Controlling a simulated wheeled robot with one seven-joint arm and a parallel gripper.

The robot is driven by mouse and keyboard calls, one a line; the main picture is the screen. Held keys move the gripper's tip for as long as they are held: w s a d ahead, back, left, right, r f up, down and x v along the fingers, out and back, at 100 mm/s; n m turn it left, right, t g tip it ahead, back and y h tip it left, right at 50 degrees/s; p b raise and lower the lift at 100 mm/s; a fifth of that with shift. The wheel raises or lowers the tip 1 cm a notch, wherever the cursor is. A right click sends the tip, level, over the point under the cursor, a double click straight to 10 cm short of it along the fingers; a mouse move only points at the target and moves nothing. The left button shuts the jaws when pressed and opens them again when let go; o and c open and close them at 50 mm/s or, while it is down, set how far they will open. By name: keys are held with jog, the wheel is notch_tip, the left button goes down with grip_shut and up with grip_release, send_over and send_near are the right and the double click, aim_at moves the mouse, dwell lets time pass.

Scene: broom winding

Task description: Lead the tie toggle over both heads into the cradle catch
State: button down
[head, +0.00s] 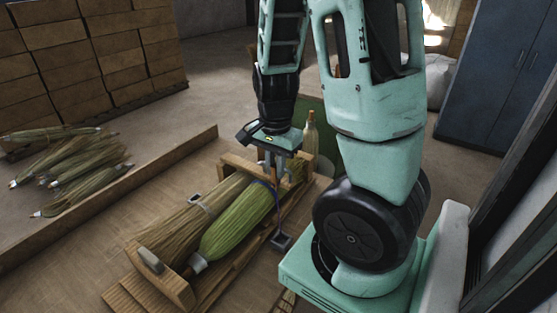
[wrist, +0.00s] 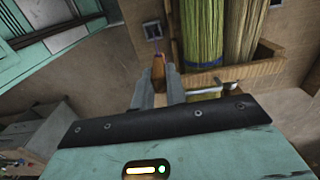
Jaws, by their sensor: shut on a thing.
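My gripper (head: 272,166) is at the far end of the wooden cradle (head: 178,290), beside the green broom head (head: 235,222). In the wrist view its fingers (wrist: 159,88) are shut on a small orange-brown piece, the tie toggle (wrist: 158,70). The straw-brown broom head (head: 180,228) lies left of the green one in the cradle; in the wrist view it is right of the green head (wrist: 203,35). A thin dark cord hangs below the gripper toward a dark square piece (head: 280,241) beside the cradle. I cannot tell for certain which fitting is the catch.
A grey rounded piece (head: 150,261) sits on the cradle's near end board. A pale bottle (head: 310,132) stands behind the cradle. Loose brooms (head: 75,165) lie at left, behind a low wooden edge (head: 110,208). Stacked boxes (head: 90,55) stand at back left, a blue cabinet (head: 505,65) at right.

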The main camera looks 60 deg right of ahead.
jog(key=shift+w+p, duration=0.45)
jog(key=shift+p, duration=1.45)
jog(key=shift+w+a+p, duration=1.55)
jog(key=shift+w+p, duration=0.1)
jog(key=shift+w, duration=13.75)
jog(key=shift+s+f+b, duration=0.1)
jog(key=shift+f+b, duration=6.65)
jog(key=shift+f, duration=4.1)
